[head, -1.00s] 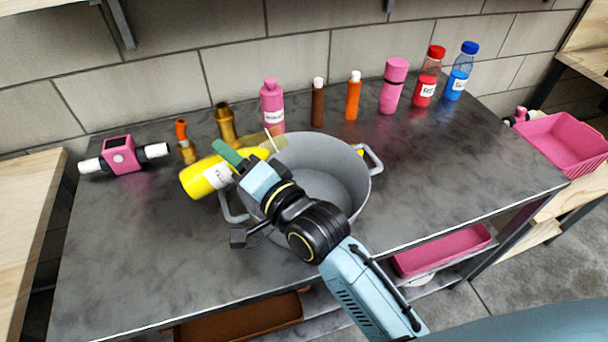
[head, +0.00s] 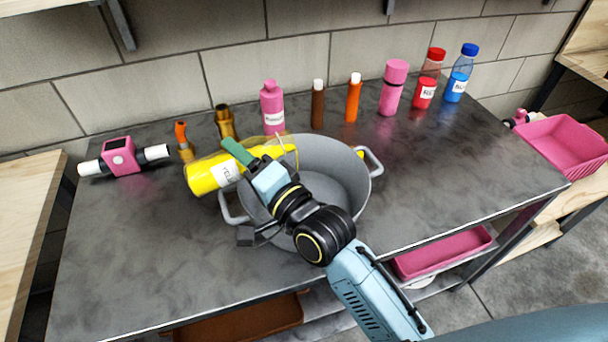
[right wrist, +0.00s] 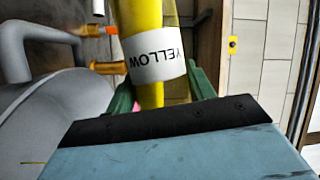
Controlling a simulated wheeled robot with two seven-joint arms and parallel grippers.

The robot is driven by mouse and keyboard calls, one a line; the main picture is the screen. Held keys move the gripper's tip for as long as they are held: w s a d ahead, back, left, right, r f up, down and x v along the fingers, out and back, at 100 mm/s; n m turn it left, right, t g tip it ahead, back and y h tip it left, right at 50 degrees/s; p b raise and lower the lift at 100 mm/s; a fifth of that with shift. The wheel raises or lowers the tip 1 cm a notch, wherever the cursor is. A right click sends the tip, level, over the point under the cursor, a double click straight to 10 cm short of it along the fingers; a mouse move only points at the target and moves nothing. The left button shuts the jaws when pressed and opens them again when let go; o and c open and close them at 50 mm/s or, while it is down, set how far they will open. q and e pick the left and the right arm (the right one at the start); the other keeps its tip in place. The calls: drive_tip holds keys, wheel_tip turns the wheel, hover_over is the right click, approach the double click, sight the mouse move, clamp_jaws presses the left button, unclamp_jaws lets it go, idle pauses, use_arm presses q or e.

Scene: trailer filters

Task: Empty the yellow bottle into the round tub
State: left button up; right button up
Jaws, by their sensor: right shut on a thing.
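The yellow bottle (head: 203,178) lies nearly on its side in the air, its white label facing out. Its right end reaches over the left rim of the round grey tub (head: 345,180), and yellow shows at that end. My right gripper (head: 243,160) is shut on the bottle's middle, with green fingers on either side. In the right wrist view the bottle (right wrist: 140,18) stands between the fingers, label reading YELLOW, with the tub (right wrist: 60,125) at left. I cannot tell whether liquid is running out. The tub's inside is partly hidden by my arm. My left gripper is not in view.
Behind the tub stand a pink bottle (head: 272,105), brown bottle (head: 318,105), orange bottle (head: 353,102) and others. Brass fittings (head: 225,122) and a pink device (head: 119,156) are at left. The bench (head: 460,170) is clear on the right.

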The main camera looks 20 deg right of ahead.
drive_tip(key=shift+d+m+t, duration=0.25)
drive_tip(key=shift+m+t, duration=0.35)
drive_tip(key=shift+m, duration=0.6)
idle(2.5)
drive_tip(key=shift+b, duration=0.3)
drive_tip(key=shift+d+m+t, duration=0.15)
drive_tip(key=shift+m+t, duration=0.15)
drive_tip(key=shift+m, duration=0.4)
idle(0.7)
drive_tip(key=shift+w+d+r+m+t, duration=0.1)
drive_tip(key=shift+d+r+m+t, duration=0.2)
drive_tip(key=shift+r+m, duration=0.55)
idle(0.6)
drive_tip(key=shift+d+f+m+h, duration=0.15)
drive_tip(key=shift+f+m+h, duration=0.15)
drive_tip(key=shift+m, duration=0.25)
drive_tip(key=shift+d+m+t+b, duration=0.1)
drive_tip(key=shift+m+t+b, duration=0.2)
drive_tip(key=shift+m+t, duration=0.1)
